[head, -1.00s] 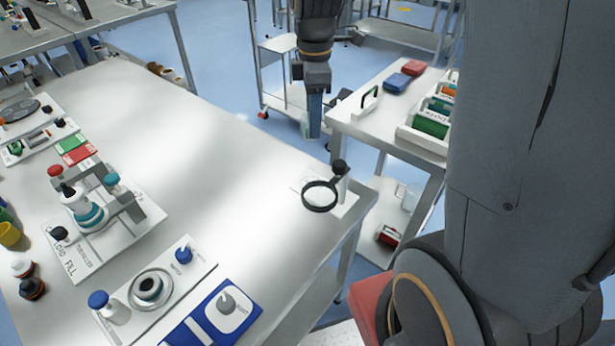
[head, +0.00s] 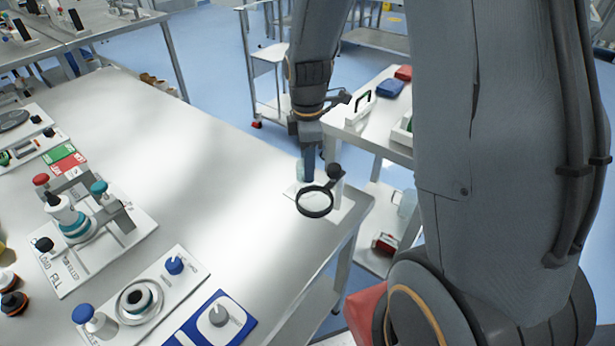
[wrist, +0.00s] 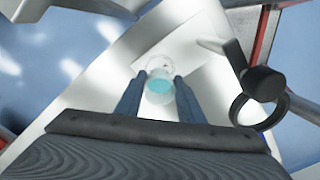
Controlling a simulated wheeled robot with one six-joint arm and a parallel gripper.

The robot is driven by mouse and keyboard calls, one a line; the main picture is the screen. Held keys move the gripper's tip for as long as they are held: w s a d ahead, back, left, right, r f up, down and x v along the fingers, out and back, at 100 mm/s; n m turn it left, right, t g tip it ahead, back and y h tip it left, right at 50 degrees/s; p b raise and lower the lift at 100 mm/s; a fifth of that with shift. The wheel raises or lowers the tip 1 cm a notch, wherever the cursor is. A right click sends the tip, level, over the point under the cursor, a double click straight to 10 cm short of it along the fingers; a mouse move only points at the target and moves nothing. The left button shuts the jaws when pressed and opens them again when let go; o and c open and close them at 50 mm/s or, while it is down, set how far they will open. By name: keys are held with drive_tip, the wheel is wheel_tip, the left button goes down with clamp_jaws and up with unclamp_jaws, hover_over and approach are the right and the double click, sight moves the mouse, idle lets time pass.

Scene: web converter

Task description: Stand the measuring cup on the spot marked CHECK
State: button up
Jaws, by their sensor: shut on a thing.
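My gripper (wrist: 158,95) is shut on the measuring cup (wrist: 160,82), a clear cup with teal liquid, held between the two blue fingers. In the head view my gripper (head: 308,165) is at the far right corner of the white table, behind the magnifier. The cup (head: 300,172) is mostly hidden there by the fingers. A white plate (head: 335,208) lies under this area, with a black-rimmed magnifier (head: 314,202) on a stand. The plate also shows in the wrist view (wrist: 200,75). I cannot read a CHECK mark, nor tell whether the cup touches the plate.
The magnifier (wrist: 258,88) stands close to the right of my fingers in the wrist view. The table's edge (head: 350,232) is just beyond the plate. A filling fixture (head: 85,225) and a blue pad (head: 215,318) are at left and front. The table's middle is clear.

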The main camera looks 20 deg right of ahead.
drive_tip(key=shift+f+p, duration=0.35)
drive_tip(key=shift+f, duration=1.8)
drive_tip(key=shift+f, duration=0.1)
drive_tip(key=o, duration=1)
wheel_tip(320, 180, up, 12)
drive_tip(key=shift+r+b, duration=0.15)
drive_tip(key=shift+b, duration=0.95)
